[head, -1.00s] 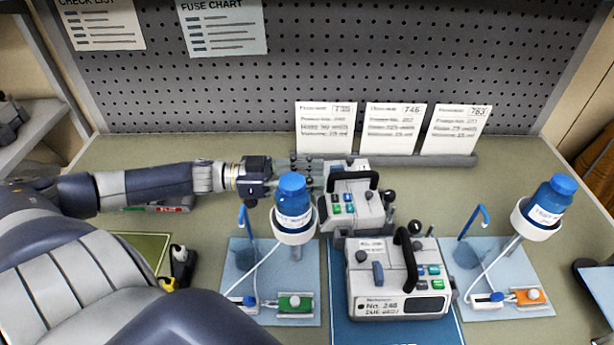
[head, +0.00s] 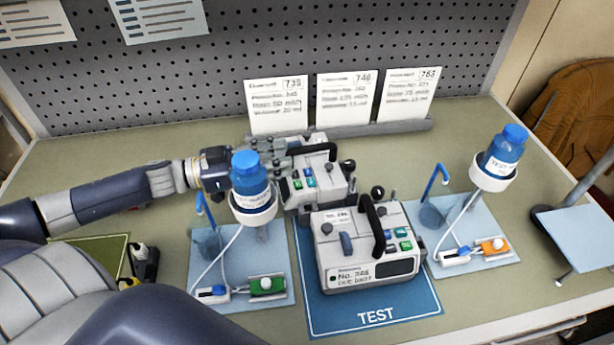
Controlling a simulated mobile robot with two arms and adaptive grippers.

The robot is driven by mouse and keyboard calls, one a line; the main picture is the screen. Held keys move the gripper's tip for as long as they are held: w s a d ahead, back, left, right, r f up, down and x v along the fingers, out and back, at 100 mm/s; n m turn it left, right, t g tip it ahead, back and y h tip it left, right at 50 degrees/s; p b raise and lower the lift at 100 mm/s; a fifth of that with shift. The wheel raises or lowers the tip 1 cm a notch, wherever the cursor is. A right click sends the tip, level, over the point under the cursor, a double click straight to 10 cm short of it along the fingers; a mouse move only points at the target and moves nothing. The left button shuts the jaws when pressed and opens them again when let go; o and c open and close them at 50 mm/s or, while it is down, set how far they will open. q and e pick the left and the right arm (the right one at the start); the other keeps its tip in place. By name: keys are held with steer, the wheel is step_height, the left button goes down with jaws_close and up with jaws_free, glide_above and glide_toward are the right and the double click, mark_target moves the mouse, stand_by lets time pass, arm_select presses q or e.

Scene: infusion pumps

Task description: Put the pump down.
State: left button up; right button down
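A light grey pump with a black handle (head: 320,186) is at the back, behind the TEST mat. My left gripper (head: 290,157) comes in from the left, with its fingers against or just behind this pump's left side. A blue-capped bottle in front partly hides them, so I cannot tell whether they grip it. I also cannot tell if this pump rests on the bench. A second grey pump (head: 368,250), with a black handle and a number label, stands upright on the blue TEST mat (head: 370,318), close in front of the first. My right gripper is not in view.
A blue bottle in a white ring holder (head: 252,205) stands on the left pale mat (head: 275,300), near my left gripper. A similar bottle (head: 500,155) stands on the right pale mat. Several cards (head: 345,100) stand behind the pumps. The back right of the bench is clear.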

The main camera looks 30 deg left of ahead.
mark_target(308, 146)
arm_select(q)
steer(key=shift+x, duration=0.8)
steer(key=shift+w+a+r+p+x, duration=0.1)
steer(key=shift+x, duration=0.6)
steer(key=shift+w+a+r+p+x, duration=0.1)
steer(key=shift+r+x, duration=0.05)
steer(key=shift+x, duration=0.55)
steer(key=shift+w+a+r+p+x, duration=0.1)
steer(key=shift+x, duration=0.6)
steer(key=shift+w+d+f, duration=0.15)
steer(key=shift+w+d, duration=0.2)
steer(key=shift+d, duration=0.2)
steer(key=shift+c, duration=0.6)
jaws_close()
steer(key=shift+r, duration=0.2)
